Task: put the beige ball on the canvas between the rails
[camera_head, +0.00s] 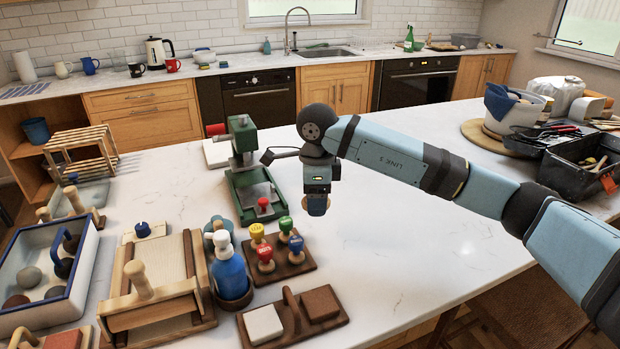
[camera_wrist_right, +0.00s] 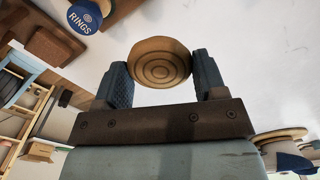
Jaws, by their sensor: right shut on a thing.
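My right gripper (camera_head: 317,203) hangs above the bare worktop, right of the stamps. It is shut on a round tan piece (camera_wrist_right: 160,63) with concentric rings on its face; I cannot tell whether this is the beige ball. The pale canvas (camera_head: 160,258) lies between wooden rails (camera_head: 193,258) on a board at the left. A wooden piece with a handle (camera_head: 140,282) lies across its near part. A tray (camera_head: 88,262) at the far left holds several balls, among them a pale one (camera_head: 54,292) and a grey one (camera_head: 31,277). My left gripper is not in view.
A stamp block (camera_head: 290,268) with coloured stamps, a blue bottle (camera_head: 229,272) and a green press (camera_head: 250,185) stand between my right gripper and the canvas. A board with a white and a brown block (camera_head: 322,303) lies in front. The worktop's middle right is clear.

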